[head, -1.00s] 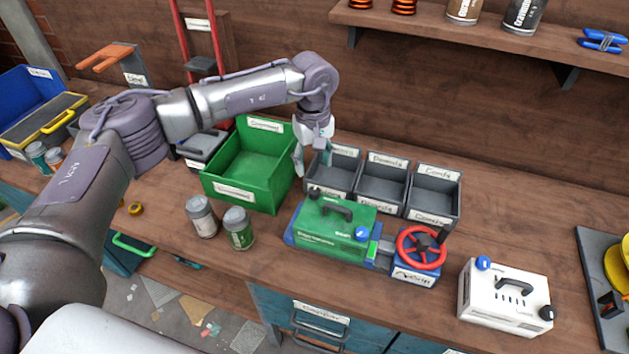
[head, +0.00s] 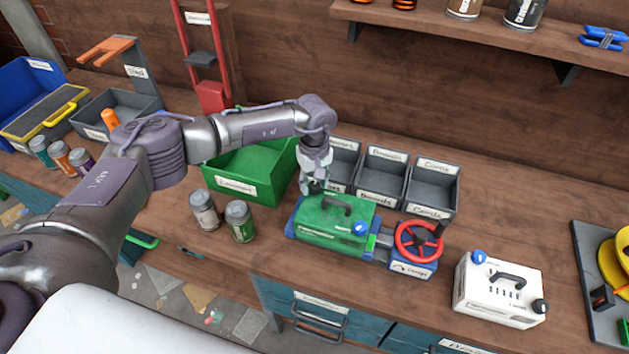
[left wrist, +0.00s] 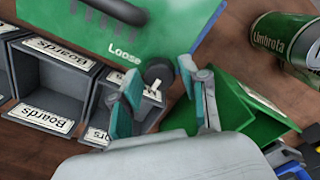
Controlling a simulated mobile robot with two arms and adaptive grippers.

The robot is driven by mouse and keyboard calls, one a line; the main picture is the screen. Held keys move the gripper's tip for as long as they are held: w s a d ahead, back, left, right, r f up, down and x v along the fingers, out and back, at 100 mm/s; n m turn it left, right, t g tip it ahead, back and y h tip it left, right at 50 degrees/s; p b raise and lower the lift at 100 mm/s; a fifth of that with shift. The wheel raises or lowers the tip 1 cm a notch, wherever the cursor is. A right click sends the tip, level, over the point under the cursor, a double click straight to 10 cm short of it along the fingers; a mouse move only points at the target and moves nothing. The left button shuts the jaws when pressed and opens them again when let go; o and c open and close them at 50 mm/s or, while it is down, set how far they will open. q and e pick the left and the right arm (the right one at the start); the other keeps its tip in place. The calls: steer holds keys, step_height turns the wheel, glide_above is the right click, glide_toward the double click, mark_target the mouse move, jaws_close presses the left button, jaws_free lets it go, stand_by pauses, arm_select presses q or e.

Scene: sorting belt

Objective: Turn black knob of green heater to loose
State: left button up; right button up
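The green heater (head: 335,225) lies in a blue-ended holder on the bench. In the left wrist view its green face (left wrist: 150,22) carries the word "Loose" beside the black knob (left wrist: 158,72). The knob has a small pale pointer. My left gripper (head: 314,186) is at the heater's back left corner, pointing down. In the left wrist view the two teal fingers of my left gripper (left wrist: 161,82) are apart, one on each side of the knob, with visible gaps. The gripper largely hides the knob in the head view. My right gripper is not in view.
Grey bins (head: 380,187) stand behind the heater, and a green crate (head: 250,188) behind left. Two cans (head: 240,222) stand to its left. A red handwheel (head: 418,242) is at its right, then a white heater (head: 497,292). Bare bench lies in front.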

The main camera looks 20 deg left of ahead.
arm_select(q)
jaws_close()
